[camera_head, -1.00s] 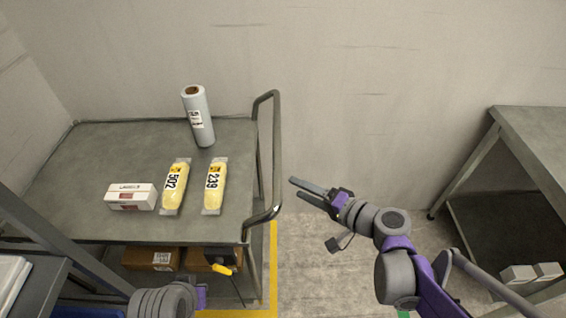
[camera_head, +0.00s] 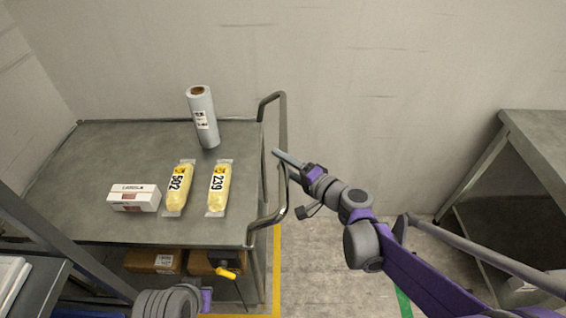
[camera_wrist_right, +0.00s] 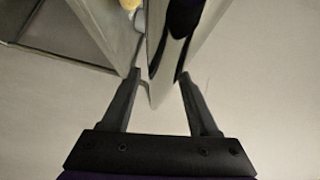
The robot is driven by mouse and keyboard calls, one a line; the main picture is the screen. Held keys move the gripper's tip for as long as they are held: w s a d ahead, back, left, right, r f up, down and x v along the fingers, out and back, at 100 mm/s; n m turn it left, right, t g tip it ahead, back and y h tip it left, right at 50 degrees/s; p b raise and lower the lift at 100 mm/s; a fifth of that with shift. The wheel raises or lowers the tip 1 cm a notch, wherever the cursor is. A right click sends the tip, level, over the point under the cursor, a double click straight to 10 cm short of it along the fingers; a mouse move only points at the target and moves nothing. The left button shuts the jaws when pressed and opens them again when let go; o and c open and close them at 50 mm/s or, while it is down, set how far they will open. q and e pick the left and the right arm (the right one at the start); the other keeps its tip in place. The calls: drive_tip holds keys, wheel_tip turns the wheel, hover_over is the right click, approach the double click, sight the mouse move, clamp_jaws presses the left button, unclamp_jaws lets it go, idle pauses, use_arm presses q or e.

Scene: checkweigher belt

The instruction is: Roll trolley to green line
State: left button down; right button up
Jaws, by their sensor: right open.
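The trolley (camera_head: 95,225) is a grey metal table on the left with an upright tubular handle (camera_head: 283,130) at its right end. The green line (camera_head: 402,300) shows on the floor at lower right, partly hidden by my right arm. My right gripper (camera_head: 281,165) is open at the handle.
Cartons (camera_head: 153,262) lie below. A yellow floor line (camera_head: 277,270) runs beside it. Another table (camera_head: 545,140) stands right.

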clamp_jaws()
idle(0.3)
idle(1.2)
